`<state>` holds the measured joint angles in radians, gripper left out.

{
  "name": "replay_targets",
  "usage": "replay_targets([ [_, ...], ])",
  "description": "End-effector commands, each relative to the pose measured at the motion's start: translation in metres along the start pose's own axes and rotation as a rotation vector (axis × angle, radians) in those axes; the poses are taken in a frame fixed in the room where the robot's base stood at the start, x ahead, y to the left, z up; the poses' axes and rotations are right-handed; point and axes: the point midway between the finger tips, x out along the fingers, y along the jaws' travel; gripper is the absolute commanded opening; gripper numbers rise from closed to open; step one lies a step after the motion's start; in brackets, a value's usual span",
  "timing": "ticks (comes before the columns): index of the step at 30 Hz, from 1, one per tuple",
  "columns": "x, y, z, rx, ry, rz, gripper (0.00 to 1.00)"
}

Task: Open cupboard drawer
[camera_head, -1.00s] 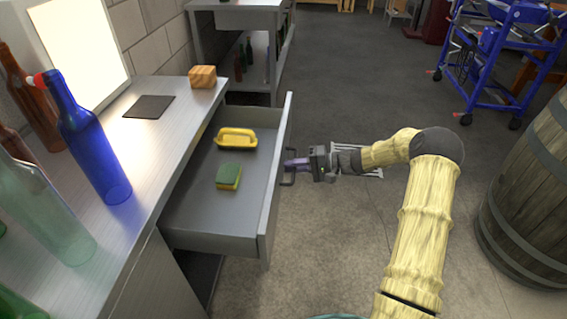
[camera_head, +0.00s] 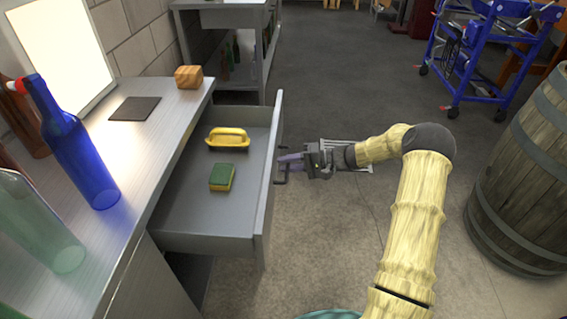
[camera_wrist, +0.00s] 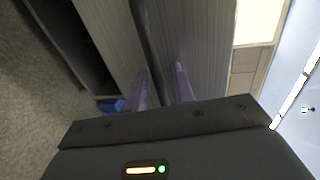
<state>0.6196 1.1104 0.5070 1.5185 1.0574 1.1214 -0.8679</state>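The grey cupboard drawer (camera_head: 205,205) is pulled far out in the head view. A yellow tray-like object with a handle (camera_head: 227,138) and a green-and-yellow sponge (camera_head: 222,177) lie in it. Its dark bar handle (camera_head: 281,176) is on the outer face of the front panel. My gripper (camera_head: 290,162) is at this handle, on the right of the panel. In the wrist view the purple fingers (camera_wrist: 162,86) stand apart, with the dark handle bar (camera_wrist: 150,45) running between them. A gap shows between the bar and the right finger. Finger contact is hard to see.
The cupboard top (camera_head: 150,150) holds a blue bottle (camera_head: 75,150), other bottles, a dark square mat (camera_head: 134,108) and a wooden block (camera_head: 188,77). A barrel (camera_head: 530,180) stands right, a blue trolley (camera_head: 480,60) behind. The floor between is clear.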

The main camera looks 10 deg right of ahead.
Motion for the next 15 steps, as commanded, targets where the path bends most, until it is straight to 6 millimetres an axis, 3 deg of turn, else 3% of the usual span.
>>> replay_targets([
  [5,-0.022,-0.001,-0.001,0.000,0.003,0.000,0.25],
  [15,-0.085,-0.001,-0.003,0.000,0.000,0.001,0.25],
])
